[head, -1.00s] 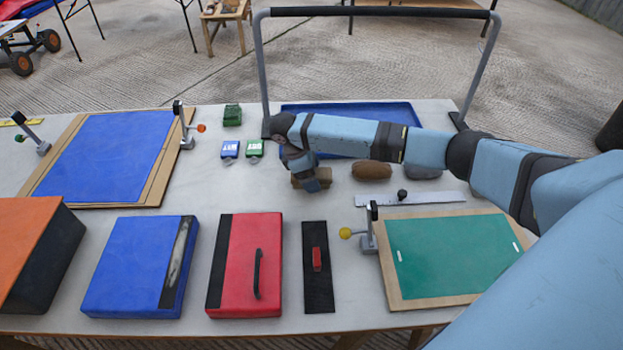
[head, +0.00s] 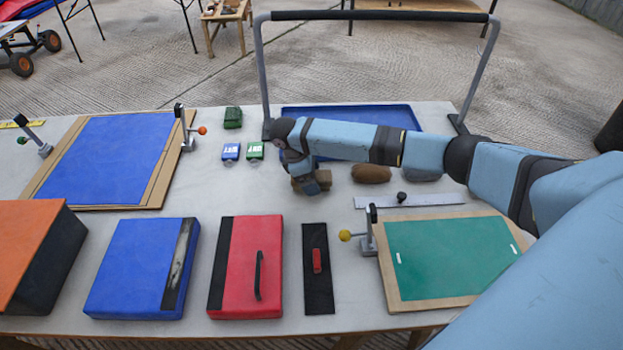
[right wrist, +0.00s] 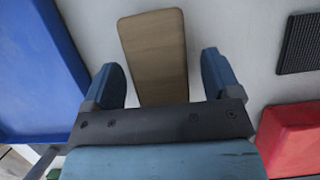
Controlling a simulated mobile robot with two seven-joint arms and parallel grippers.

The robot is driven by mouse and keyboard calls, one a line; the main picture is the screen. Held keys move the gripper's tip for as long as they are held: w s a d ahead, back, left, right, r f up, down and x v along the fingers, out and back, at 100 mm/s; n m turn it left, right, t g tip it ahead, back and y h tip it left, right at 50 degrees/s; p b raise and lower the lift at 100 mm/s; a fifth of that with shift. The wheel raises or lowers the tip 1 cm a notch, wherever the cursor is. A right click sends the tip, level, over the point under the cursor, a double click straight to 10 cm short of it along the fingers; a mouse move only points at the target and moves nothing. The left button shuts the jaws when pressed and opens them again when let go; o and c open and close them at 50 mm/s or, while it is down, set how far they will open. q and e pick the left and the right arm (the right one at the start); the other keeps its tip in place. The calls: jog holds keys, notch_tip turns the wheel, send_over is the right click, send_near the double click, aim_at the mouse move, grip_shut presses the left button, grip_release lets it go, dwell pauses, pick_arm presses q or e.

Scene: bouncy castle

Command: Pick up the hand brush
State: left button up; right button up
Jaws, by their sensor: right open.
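A brown, flat-topped oblong with rounded corners (right wrist: 152,45), which looks like the wooden back of the hand brush, lies on the grey tabletop in the right wrist view. My right gripper (right wrist: 160,64) is open, one finger on each side of its near part. I cannot tell whether the fingers touch it. In the head view my right gripper (head: 309,184) is low over the table at the brown brush (head: 299,188), hiding much of it. My left gripper is not in view.
A brown rounded object (head: 371,174) and a grey one lie to the right. Behind is a blue tray (head: 400,116) with a tall bar frame (head: 262,60). In front are a red case (head: 240,262) and a black strip (head: 318,285). Small green and blue boxes stand left.

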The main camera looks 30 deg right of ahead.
dwell(0.3)
jog(key=c, duration=1.1)
jog(key=shift+o, duration=0.2)
